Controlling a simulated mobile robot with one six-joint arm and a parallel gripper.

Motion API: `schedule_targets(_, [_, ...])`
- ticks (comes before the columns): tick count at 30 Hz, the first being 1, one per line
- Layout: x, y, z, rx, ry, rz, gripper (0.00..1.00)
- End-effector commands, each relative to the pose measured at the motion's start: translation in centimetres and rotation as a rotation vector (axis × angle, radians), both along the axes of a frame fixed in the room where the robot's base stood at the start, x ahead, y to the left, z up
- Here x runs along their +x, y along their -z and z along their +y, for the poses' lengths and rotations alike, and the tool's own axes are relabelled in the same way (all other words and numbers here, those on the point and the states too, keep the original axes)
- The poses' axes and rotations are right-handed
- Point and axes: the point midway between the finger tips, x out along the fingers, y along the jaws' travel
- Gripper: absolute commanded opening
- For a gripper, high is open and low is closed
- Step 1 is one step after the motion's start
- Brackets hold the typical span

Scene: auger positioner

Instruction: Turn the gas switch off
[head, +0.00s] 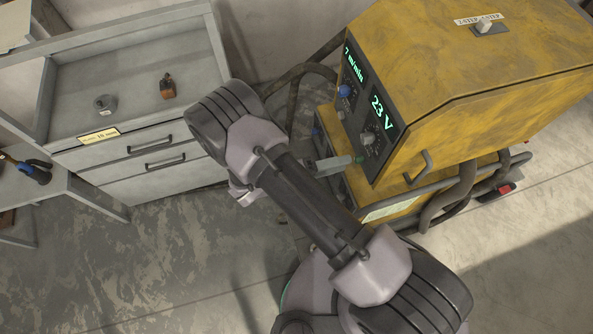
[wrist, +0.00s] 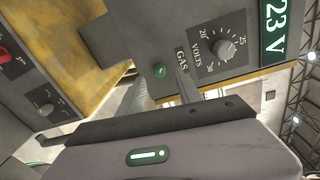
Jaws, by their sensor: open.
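The yellow welding machine (head: 470,60) stands at the upper right in the head view, its dark control panel facing left. In the head view my arm partly hides my gripper (head: 338,164).
A VOLTS dial (wrist: 226,50) and a 23 V display (wrist: 273,25) lie right of the switch in the wrist view. A tube rail and cables (head: 465,190) run along the machine. A grey drawer cabinet (head: 150,55) stands left. Bare floor (head: 170,260) lies in front.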

Motion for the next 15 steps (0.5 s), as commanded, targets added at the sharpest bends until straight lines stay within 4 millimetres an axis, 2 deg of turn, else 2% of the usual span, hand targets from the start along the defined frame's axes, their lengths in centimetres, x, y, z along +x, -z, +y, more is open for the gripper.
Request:
schedule_targets(3, [-1.1, -0.3, 4.0, 0.003, -0.008, -0.003, 0.41])
schedule_targets(9, [-3.1, -0.7, 9.7, 0.002, -0.005, -0.003, 0.41])
schedule_targets(12, [-3.7, -0.8, 11.6, 0.003, -0.003, -0.001, 0.41])
schedule_targets(15, [-4.1, -0.9, 12.6, 0.002, -0.002, -0.002, 0.41])
